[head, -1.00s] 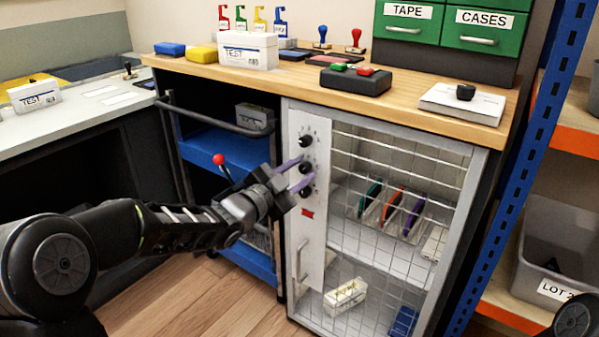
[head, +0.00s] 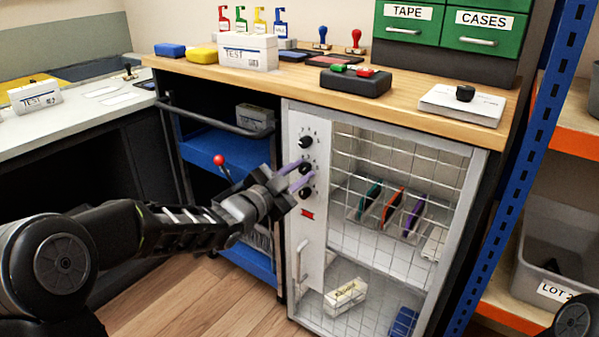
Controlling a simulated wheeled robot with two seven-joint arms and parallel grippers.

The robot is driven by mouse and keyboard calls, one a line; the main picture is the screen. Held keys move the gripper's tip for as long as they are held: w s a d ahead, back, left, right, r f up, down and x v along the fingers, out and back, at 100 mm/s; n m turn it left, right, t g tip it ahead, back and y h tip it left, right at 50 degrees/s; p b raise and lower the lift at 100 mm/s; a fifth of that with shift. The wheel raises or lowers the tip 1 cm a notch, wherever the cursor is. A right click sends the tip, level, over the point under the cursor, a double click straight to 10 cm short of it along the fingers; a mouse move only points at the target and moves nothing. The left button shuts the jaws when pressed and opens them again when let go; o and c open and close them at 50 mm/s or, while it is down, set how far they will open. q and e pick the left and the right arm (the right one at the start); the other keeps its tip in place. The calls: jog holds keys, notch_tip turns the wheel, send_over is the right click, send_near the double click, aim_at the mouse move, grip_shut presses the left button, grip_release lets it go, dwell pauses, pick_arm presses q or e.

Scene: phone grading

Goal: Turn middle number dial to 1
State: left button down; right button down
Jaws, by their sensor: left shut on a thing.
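Three black number dials sit one above another on the white panel (head: 311,240) of the wire-mesh cabinet. The top dial (head: 305,142) is clear of my gripper. The middle dial (head: 306,168) is at the purple fingertips of my left gripper (head: 299,174), which is shut on it. The bottom dial (head: 306,192) sits just below the lower finger. The small numbers around the dials are too small to read, so the middle dial's setting cannot be told. My right gripper is not in view.
Below the dials are a red mark (head: 307,214) and a door handle (head: 302,262). Behind the mesh stand several coloured phones and a white box (head: 345,297). A red-knobbed lever (head: 219,160) stands close to my left wrist. A blue rack post (head: 510,170) is at right.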

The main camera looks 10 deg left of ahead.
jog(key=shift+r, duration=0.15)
pick_arm(q)
jog(key=n+p, duration=0.2)
jog(key=n, duration=0.4)
jog(key=shift+r+n+p, duration=0.1)
jog(key=shift+n+p, duration=0.25)
jog(key=shift+n, duration=0.05)
jog(key=n+p, duration=0.1)
jog(key=n, duration=0.2)
jog(key=shift+n, duration=0.4)
jog(key=n+p, duration=0.1)
jog(key=n, duration=0.1)
jog(key=shift+n+p, duration=0.3)
jog(key=shift+n, duration=0.1)
jog(key=n+p, duration=0.2)
jog(key=n, duration=0.3)
jog(key=shift+a+n+t, duration=0.1)
jog(key=shift+n+t, duration=0.2)
jog(key=n+p, duration=0.2)
jog(key=n, duration=0.3)
jog(key=shift+p, duration=0.3)
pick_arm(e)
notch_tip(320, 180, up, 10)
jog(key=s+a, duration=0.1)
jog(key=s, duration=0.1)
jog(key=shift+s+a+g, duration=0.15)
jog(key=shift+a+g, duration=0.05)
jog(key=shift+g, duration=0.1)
pick_arm(q)
jog(key=shift+f, duration=0.2)
